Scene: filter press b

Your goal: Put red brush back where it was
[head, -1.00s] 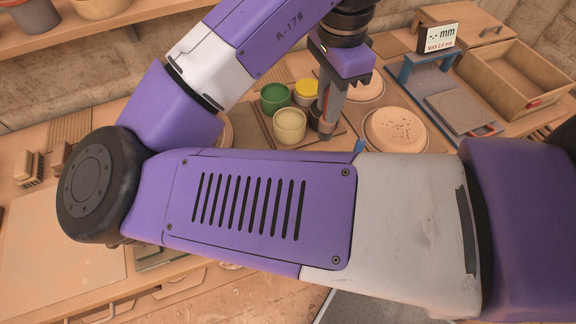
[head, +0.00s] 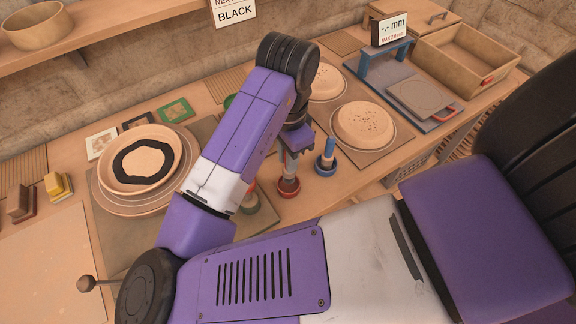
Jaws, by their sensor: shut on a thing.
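My gripper (head: 290,154) points down at the front middle of the bench, shut on what appears to be the red brush. Its fingers and my arm hide most of the brush. Directly below the fingers is a round holder with a red rim (head: 288,188). I cannot tell whether the brush is standing in it or held just above it. To its right, a blue brush (head: 328,148) stands upright in a dark blue holder (head: 325,167). Another holder shows partly at the left, behind my arm.
A plate with a black ring (head: 143,160) is on the left. A pale disc (head: 363,125) lies on a board behind the brushes. A blue gauge stand (head: 387,66) and an open wooden drawer box (head: 465,63) are at the back right. Yellow and brown blocks sit far left.

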